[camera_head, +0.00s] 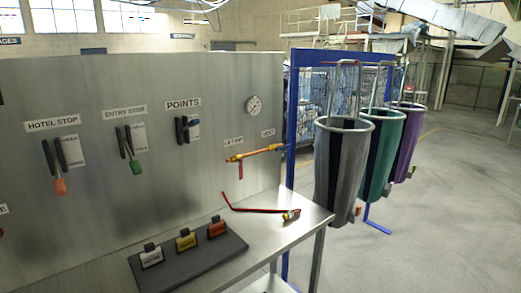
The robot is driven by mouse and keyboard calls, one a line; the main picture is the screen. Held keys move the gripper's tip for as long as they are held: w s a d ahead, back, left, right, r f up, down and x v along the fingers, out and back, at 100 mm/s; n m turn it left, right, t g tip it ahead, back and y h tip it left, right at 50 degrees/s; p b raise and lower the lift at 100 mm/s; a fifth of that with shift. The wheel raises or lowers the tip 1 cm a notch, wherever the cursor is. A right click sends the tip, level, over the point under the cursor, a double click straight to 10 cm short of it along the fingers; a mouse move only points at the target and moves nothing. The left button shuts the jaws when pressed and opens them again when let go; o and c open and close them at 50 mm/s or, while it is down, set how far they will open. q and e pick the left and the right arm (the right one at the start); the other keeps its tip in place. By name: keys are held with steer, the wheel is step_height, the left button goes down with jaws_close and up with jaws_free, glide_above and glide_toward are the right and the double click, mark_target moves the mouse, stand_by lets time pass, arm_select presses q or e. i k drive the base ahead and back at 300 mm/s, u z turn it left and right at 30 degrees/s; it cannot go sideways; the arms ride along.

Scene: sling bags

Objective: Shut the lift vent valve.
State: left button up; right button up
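A brass-coloured pipe fitting (256,152) runs across the right part of the grey panel, below two small labels. The left label (233,143) seems to read "LIFT AIR" and the right label (268,133) seems to read "VENT". A red lever (241,171) hangs down at the fitting's left end. The fitting's right end is near the panel edge, and its parts there are too small to tell apart. Which part is the vent valve's handle, and how it is set, I cannot tell. Neither of my grippers is in view.
A red bent rod or hose (258,209) with a brass end lies on the metal bench (290,222). A dark block with several tags (187,239) is at its front. Levers (128,150) and a gauge (254,105) are on the panel. Grey (341,170), green and purple bags hang right.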

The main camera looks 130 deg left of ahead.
mark_target(282, 148)
steer(key=u, duration=2.85)
steer(key=i, duration=1.3)
steer(key=u, duration=1.65)
